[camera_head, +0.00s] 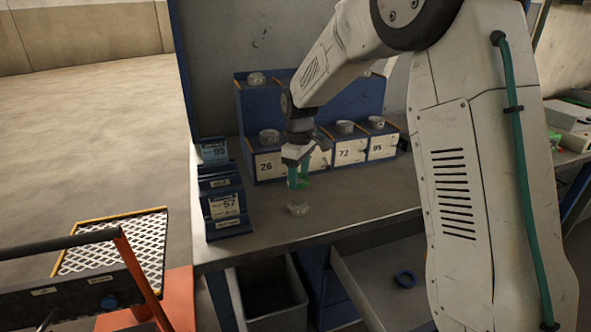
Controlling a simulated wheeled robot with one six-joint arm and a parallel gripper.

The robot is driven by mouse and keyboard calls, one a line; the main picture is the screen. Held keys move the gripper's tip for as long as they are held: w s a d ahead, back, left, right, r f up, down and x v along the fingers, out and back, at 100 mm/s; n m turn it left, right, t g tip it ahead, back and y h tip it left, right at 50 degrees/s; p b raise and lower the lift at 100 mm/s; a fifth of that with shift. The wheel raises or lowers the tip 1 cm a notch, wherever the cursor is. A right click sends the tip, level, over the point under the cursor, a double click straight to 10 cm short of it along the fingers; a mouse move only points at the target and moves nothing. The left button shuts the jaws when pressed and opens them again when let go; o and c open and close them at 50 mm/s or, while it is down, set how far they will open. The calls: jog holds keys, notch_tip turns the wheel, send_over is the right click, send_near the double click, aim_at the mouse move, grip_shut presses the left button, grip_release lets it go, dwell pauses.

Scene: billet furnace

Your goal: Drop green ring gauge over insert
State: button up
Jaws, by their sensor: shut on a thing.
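The green ring gauge (303,182) is between the fingers of my gripper (299,178), above the bench. My gripper points down and is shut on the ring. A small metallic insert (298,208) sits on the bench top just below the ring, with a gap between them in this view. My arm comes in from the upper right. The far side of the ring and its exact alignment over the insert are hidden or too small to tell.
A blue stepped rack (259,117) with numbered labels and metal pieces stands behind. A blue card holder (226,202) stands at the bench's left end. The grey bench (350,214) is clear around the insert.

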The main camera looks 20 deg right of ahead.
aim_at(298, 200)
jog(key=n, duration=0.3)
jog(key=s+r+n, duration=0.1)
jog(key=n, duration=0.1)
jog(key=shift+s+a, duration=0.1)
jog(key=shift+a, duration=0.05)
jog(key=n, duration=0.3)
jog(key=shift+s+a+r, duration=0.1)
jog(key=shift+s+r, duration=0.15)
jog(key=shift+r, duration=0.05)
jog(key=n, duration=0.3)
jog(key=s+n, duration=0.1)
jog(key=shift+a+r, duration=0.25)
jog(key=shift+r, duration=0.1)
jog(key=n, duration=0.4)
jog(key=shift+s+a+r, duration=0.25)
jog(key=shift+s, duration=0.15)
jog(key=shift+f+n, duration=0.25)
jog(key=shift+n, duration=0.05)
jog(key=shift+f, duration=2.65)
jog(key=shift+f, duration=0.6)
jog(key=o, duration=0.8)
jog(key=shift+c, duration=0.2)
